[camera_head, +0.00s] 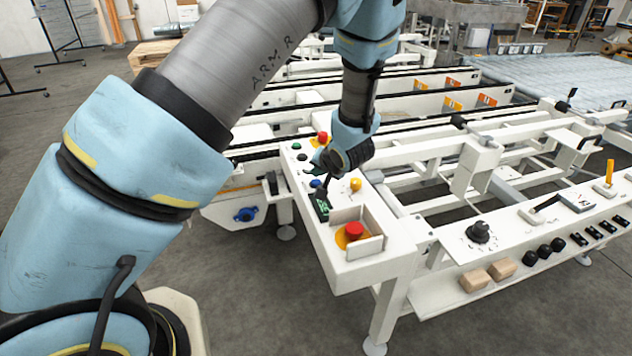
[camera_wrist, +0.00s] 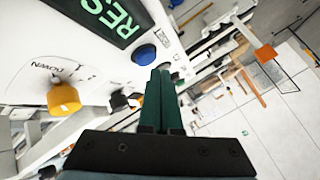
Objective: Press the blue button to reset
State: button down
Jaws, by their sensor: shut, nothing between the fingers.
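The blue button (camera_wrist: 144,54) sits on the white control panel beside the green-lettered RES sign (camera_wrist: 105,20). In the head view the blue button (camera_head: 315,183) shows just left of my gripper (camera_head: 326,184), partly crowded by it. My gripper (camera_wrist: 160,72) is shut and empty, its green fingers pressed together. In the wrist view the fingertips appear just below and right of the button. I cannot tell whether they touch it. The sign (camera_head: 321,206) also shows in the head view, in front of the button.
A yellow knob (camera_head: 355,184) and a red emergency button (camera_head: 354,231) in a raised guard stand close by on the panel. Another red button (camera_head: 323,138) and a green button (camera_head: 297,146) are farther back. White conveyor frames lie behind.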

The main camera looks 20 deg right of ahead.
jog(key=shift+f, duration=0.1)
jog(key=shift+f, duration=0.3)
jog(key=shift+f, duration=0.45)
dwell(1.1)
jog(key=shift+r+p, duration=0.15)
jog(key=shift+p, duration=0.15)
jog(key=shift+r+p, duration=0.7)
jog(key=shift+p, duration=0.25)
notch_tip(320, 180, up, 5)
jog(key=p, duration=0.6)
jog(key=shift+r, duration=0.1)
